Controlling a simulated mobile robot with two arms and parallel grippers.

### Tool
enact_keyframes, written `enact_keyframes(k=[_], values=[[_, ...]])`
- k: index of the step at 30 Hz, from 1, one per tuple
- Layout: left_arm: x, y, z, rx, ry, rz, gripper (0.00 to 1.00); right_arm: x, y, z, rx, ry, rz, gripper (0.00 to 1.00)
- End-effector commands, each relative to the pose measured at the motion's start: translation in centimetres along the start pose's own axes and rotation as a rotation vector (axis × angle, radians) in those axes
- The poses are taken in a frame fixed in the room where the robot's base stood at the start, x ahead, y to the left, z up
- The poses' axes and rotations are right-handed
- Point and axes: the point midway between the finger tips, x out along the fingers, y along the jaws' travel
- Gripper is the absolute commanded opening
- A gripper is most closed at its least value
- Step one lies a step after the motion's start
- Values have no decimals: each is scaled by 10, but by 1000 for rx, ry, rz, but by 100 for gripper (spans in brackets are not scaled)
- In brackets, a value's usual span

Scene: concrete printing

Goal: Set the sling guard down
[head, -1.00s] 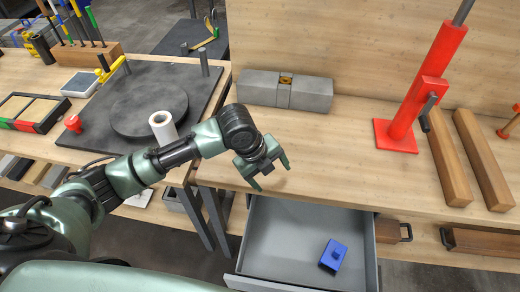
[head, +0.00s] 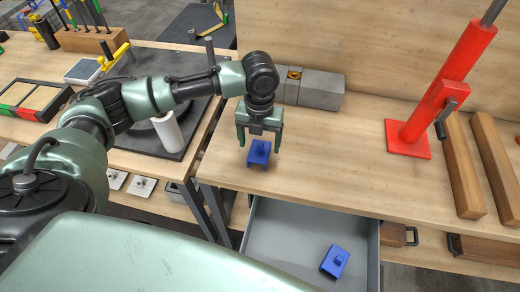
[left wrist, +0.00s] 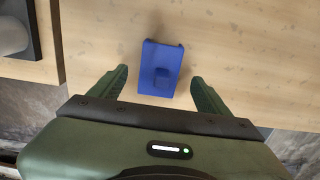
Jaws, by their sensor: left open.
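A blue sling guard (head: 258,154), a small plate with a raised block, is on the wooden bench top near its front edge. It also shows in the left wrist view (left wrist: 160,62), between and a little beyond my fingertips. My left gripper (head: 260,147) points down over it with its fingers apart, one on each side; the left wrist view (left wrist: 160,77) shows gaps between the fingers and the guard. A second blue guard (head: 335,261) lies in the open grey drawer below the bench. My right gripper is not in view.
The open drawer (head: 290,240) juts out under the bench's front edge. A grey block (head: 320,90) stands behind my gripper. A red stand (head: 408,140) and wooden beams (head: 458,165) are to the right. The bench between guard and stand is clear.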

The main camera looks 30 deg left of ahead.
Motion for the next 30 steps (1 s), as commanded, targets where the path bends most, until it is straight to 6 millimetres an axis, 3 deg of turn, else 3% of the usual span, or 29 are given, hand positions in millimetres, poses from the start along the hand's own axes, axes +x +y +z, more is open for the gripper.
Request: enact_keyframes(k=[9,18,20,25,27,30], values=[[43,1,-5,-1,2,1,77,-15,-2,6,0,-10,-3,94],[49,1,-4,0,-2,-1,77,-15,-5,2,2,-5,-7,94],[49,1,-4,0,-2,-1,63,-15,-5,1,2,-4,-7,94],[49,1,-4,0,-2,-1,16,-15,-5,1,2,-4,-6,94],[49,1,-4,-1,-2,-1,3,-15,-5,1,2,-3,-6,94],[49,1,-4,-1,-2,-1,3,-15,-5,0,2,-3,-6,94]])
